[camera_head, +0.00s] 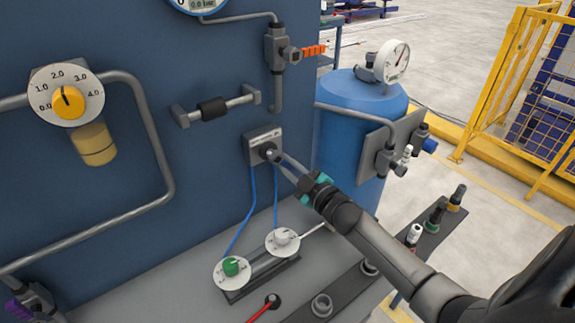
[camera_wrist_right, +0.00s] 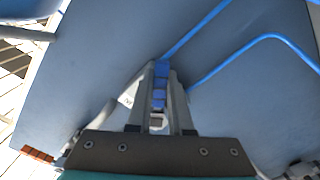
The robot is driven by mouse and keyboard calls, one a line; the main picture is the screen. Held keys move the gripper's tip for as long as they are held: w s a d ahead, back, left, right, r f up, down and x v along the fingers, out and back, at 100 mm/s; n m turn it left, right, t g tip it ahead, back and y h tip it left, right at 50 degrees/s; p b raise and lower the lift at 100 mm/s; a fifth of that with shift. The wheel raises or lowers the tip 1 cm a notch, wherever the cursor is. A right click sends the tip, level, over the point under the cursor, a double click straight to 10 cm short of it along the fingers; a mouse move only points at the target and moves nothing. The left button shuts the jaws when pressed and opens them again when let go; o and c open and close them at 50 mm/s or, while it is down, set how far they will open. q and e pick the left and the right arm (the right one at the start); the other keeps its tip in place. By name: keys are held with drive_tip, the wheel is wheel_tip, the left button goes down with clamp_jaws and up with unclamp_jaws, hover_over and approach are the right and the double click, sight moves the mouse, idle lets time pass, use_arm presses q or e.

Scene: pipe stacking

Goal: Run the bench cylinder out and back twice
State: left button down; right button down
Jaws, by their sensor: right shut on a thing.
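The bench cylinder (camera_head: 264,270) lies on the grey bench at the bottom middle of the head view. One round dial with a green knob (camera_head: 231,266) and one with a white knob (camera_head: 282,237) sit over its ends. A light rod (camera_head: 313,231) shows past its right end, partly behind my right arm. Two blue tubes (camera_head: 252,205) run up to a small grey valve box (camera_head: 263,140) on the blue panel. My right gripper (camera_head: 279,160) is shut on the valve's lever at the box front; its fingers hide most of it. In the wrist view the fingers (camera_wrist_right: 160,95) are close together. My left gripper is out of view.
A yellow regulator knob (camera_head: 68,101) and grey pipes are on the panel at left. A blue tank (camera_head: 345,140) with a gauge stands right of the box. A red-handled fitting (camera_head: 270,301) and dark rack (camera_head: 345,293) are on the bench in front.

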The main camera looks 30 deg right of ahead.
idle(0.9)
drive_tip(key=a+m+p, duration=0.6)
drive_tip(key=m, duration=1)
drive_tip(key=shift+s+a+p, duration=0.25)
drive_tip(key=shift+s+p, duration=0.05)
drive_tip(key=shift+p, duration=0.05)
idle(0.4)
drive_tip(key=c, duration=0.8)
unclamp_jaws()
drive_tip(key=s, duration=1)
drive_tip(key=s+d+p, duration=0.1)
drive_tip(key=s, duration=0.4)
drive_tip(key=shift+s+d, duration=0.1)
